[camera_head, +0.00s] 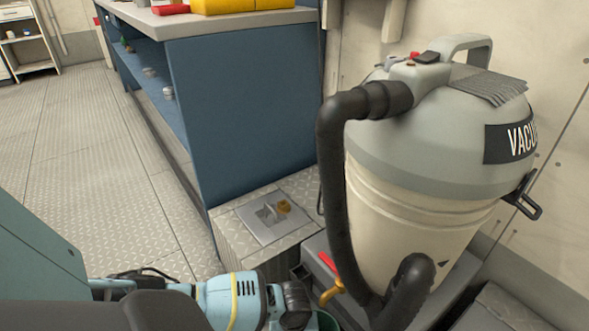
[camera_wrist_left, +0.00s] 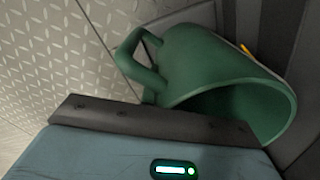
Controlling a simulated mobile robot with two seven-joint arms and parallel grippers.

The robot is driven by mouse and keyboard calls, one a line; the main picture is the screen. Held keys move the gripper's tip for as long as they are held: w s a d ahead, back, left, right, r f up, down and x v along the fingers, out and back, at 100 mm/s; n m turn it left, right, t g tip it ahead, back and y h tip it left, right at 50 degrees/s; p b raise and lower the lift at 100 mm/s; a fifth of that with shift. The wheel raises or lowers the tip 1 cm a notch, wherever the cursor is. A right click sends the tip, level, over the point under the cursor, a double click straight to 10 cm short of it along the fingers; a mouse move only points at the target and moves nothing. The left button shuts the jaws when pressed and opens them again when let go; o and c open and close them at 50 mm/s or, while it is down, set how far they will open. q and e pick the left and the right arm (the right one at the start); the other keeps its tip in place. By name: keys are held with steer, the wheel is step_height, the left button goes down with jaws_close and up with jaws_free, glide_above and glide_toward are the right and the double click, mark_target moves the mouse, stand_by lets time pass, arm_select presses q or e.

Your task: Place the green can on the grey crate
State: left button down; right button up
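The green can (camera_wrist_left: 220,75) fills the upper right of the left wrist view, tilted, with a loop handle on its left side and its open mouth toward the lower right. A small green piece of its rim (camera_head: 327,322) shows at the bottom edge of the head view. My left gripper (camera_head: 296,302) is right beside the can. Its fingertips are hidden, so I cannot tell whether they hold the can. A grey box-like surface (camera_head: 318,247) lies beside the vacuum; I cannot tell whether it is the grey crate. My right gripper is not in view.
A large vacuum (camera_head: 420,205) with a black hose (camera_head: 330,180) stands close on the right. A blue shelf unit (camera_head: 240,110) stands behind. The plated floor on the left is clear.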

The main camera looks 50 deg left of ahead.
arm_select(q)
steer(key=shift+f, duration=0.1)
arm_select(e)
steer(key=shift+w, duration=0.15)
arm_select(q)
steer(key=c, duration=1.6)
jaws_free()
steer(key=shift+c, duration=0.2)
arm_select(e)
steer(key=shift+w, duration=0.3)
